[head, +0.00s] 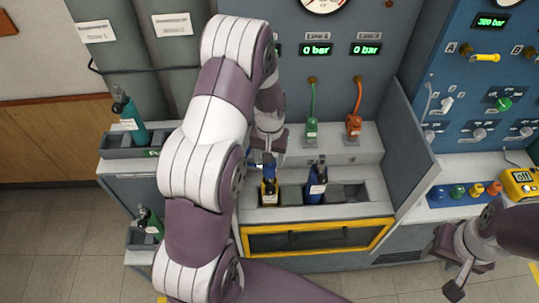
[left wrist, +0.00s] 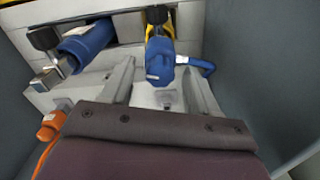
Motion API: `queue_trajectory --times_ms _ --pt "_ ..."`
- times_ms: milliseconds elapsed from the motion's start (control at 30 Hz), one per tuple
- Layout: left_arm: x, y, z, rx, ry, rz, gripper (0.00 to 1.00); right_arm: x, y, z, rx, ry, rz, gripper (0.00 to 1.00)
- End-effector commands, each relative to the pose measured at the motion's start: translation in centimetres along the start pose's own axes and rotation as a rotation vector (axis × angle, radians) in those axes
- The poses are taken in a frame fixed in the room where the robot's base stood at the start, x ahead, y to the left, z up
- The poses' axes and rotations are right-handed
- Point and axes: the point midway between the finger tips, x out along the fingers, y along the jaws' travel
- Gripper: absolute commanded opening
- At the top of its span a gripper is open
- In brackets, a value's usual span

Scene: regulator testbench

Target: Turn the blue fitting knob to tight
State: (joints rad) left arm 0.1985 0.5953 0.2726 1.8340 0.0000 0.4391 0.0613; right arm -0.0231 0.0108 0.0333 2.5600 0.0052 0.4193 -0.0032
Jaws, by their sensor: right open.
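The blue fitting (left wrist: 160,62) with its short blue hose (left wrist: 200,65) sits at the yellow-marked bottle (head: 269,193) in the bench tray. In the head view the fitting (head: 267,160) is partly hidden by my left gripper (head: 268,150). In the left wrist view my left gripper (left wrist: 160,88) is open, with one finger on each side of the fitting and visible gaps. A dark valve knob (left wrist: 157,15) shows beyond the fitting. My right gripper (head: 455,265) is open and empty at the lower right, away from the bottles.
A blue bottle (head: 316,186) stands right of the yellow-marked bottle. A grey side wall (head: 411,140) bounds the bench at right. Green bottles (head: 128,114) stand at left.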

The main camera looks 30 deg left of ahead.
Motion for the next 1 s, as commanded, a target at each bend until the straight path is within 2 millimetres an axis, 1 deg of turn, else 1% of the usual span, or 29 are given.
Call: queue_trajectory --times_ms 67,167,267,400,500,600,700,767,1000 --pt "0.0 0.0 0.0 0.000 0.000 0.000 0.60 0.0 0.0 0.0 0.000 0.000 0.000 0.43" --pt "-0.8 0.0 -0.1 0.000 0.003 0.000 0.60 0.4 0.0 0.1 0.000 0.000 0.000 0.43" --pt "-2.9 0.0 -0.1 0.000 0.006 0.000 0.60 1.1 0.0 0.1 0.000 0.000 0.000 0.43" --pt "-6.9 0.0 -0.1 0.000 0.008 0.000 0.60 2.1 0.0 0.2 0.000 0.000 0.000 0.43" --pt "-9.4 0.0 -0.1 0.000 0.006 0.000 0.60 2.5 0.0 0.3 0.000 0.000 0.000 0.43" --pt "-11.3 0.0 -0.1 0.000 0.005 0.000 0.60 2.8 0.0 0.3 0.000 0.000 0.000 0.43" --pt "-12.3 0.0 0.0 0.000 0.000 0.000 0.60 2.9 0.0 0.3 0.000 0.000 0.000 0.43" --pt "-12.6 0.0 0.0 0.000 0.001 0.000 0.60 2.9 0.0 0.3 0.000 0.000 0.000 0.43" --pt "-12.7 0.0 0.0 0.000 0.000 0.000 0.60 2.8 0.0 0.3 0.000 0.000 0.000 0.43"
